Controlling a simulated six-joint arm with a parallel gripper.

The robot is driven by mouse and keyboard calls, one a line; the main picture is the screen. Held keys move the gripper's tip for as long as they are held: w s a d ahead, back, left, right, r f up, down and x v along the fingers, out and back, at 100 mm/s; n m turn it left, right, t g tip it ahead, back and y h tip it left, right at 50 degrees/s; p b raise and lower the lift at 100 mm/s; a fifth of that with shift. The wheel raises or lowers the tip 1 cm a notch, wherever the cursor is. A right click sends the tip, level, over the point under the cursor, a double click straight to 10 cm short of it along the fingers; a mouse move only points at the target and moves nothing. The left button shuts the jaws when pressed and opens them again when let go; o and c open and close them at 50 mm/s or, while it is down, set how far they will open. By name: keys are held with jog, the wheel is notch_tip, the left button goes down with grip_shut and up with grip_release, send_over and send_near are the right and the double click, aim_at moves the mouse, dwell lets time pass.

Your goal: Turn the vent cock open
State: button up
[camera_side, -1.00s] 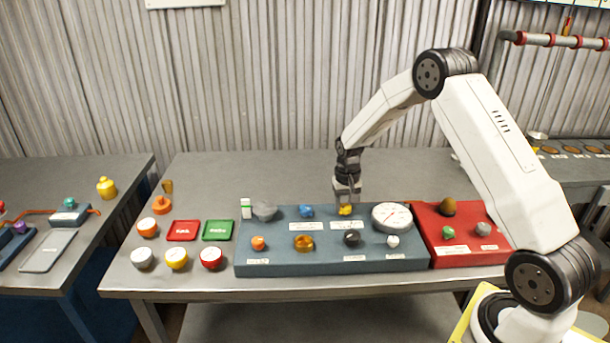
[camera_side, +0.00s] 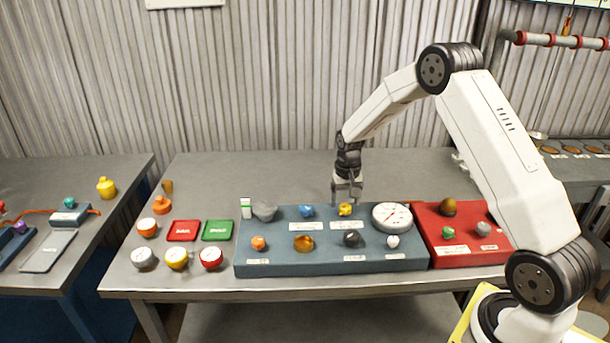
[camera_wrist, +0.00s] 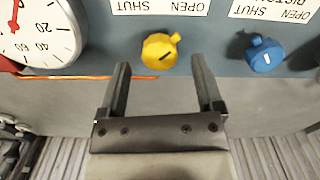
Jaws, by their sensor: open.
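A yellow cock (camera_side: 345,209) sits at the back of the blue-grey panel, left of the gauge. In the wrist view the yellow cock (camera_wrist: 159,52) has a short tab toward the upper right and a dark slot mark. A label beside it reads OPEN and SHUT. A blue cock (camera_side: 306,211) stands to its left; it also shows in the wrist view (camera_wrist: 264,56) by a similar label. I cannot read which one is the vent cock. My gripper (camera_side: 347,196) is open and empty, raised just behind the yellow cock. Its fingertips (camera_wrist: 160,66) are apart from the cock.
The blue-grey panel (camera_side: 300,268) also carries a white gauge (camera_side: 391,217), an amber knob (camera_side: 304,243) and a dark knob (camera_side: 352,239). A red panel (camera_side: 470,257) adjoins at right. The table behind is clear.

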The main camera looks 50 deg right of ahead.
aim_at(345, 206)
jog(key=shift+r, duration=3.1)
jog(key=shift+a, duration=0.1)
jog(key=s+a+r+n+t, duration=0.1)
jog(key=s+a+n, duration=0.6)
jog(key=s+a, duration=1.1)
jog(key=shift+s+a+r+t, duration=0.15)
jog(key=shift+a+r+t, duration=0.1)
jog(key=shift+a+t, duration=0.4)
jog(key=shift+d, duration=0.15)
